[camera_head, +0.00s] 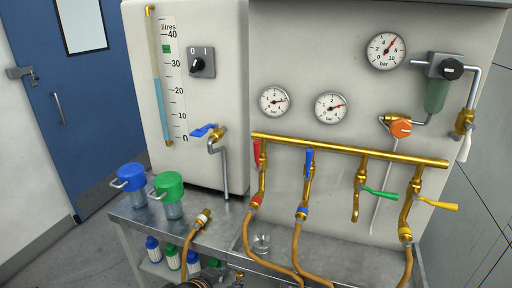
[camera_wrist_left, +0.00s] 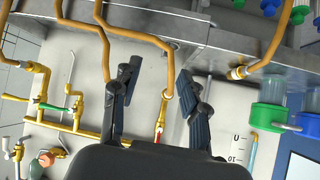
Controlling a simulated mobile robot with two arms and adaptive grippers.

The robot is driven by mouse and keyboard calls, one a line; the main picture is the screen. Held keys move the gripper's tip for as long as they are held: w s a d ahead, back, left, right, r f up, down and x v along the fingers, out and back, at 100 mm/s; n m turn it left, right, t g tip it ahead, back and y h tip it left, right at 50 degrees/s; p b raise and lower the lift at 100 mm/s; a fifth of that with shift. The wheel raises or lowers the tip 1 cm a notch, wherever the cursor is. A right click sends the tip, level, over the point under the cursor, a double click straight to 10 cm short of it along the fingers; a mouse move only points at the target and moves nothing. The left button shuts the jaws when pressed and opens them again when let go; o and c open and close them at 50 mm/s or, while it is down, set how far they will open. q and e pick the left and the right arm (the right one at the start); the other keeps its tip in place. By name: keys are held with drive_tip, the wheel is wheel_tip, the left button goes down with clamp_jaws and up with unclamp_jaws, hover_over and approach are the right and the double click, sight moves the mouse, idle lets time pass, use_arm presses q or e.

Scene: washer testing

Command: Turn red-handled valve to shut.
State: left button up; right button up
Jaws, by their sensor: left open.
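The red-handled valve (camera_head: 257,154) hangs at the left end of the brass manifold (camera_head: 345,150). Its red handle points up, roughly in line with its brass pipe. A hose joins it below at a red collar. In the left wrist view, which looks upside down, the red handle (camera_wrist_left: 158,136) shows between my left gripper's fingers, beyond them. My left gripper (camera_wrist_left: 160,90) is open and empty. In the head view only dark parts of the left gripper (camera_head: 212,275) show at the bottom edge, below and left of the valve and apart from it. My right gripper is not seen.
A blue-handled valve (camera_head: 308,163) is close to the right, then a green-handled valve (camera_head: 380,193) and a yellow-handled one (camera_head: 437,204). Hoses droop over the steel trough. A loose hose end (camera_head: 203,218) and blue-lidded and green-lidded jugs (camera_head: 168,190) stand left.

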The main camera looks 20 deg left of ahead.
use_arm(q)
drive_tip(key=w+a+r+t, duration=0.2)
drive_tip(key=w+r+t, duration=0.1)
drive_tip(key=w+r, duration=0.55)
drive_tip(key=t+h, duration=0.2)
drive_tip(key=t, duration=0.2)
approach(255, 147)
drive_tip(key=p+x, duration=0.3)
drive_tip(key=x, duration=0.6)
drive_tip(key=shift+w+p, duration=0.25)
drive_tip(key=shift+p, duration=0.05)
drive_tip(key=shift+x, duration=0.8)
drive_tip(key=shift+f, duration=0.2)
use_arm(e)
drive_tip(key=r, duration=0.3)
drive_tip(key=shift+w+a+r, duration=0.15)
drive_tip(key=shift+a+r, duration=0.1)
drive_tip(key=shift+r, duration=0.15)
use_arm(q)
drive_tip(key=c, duration=0.9)
clamp_jaws()
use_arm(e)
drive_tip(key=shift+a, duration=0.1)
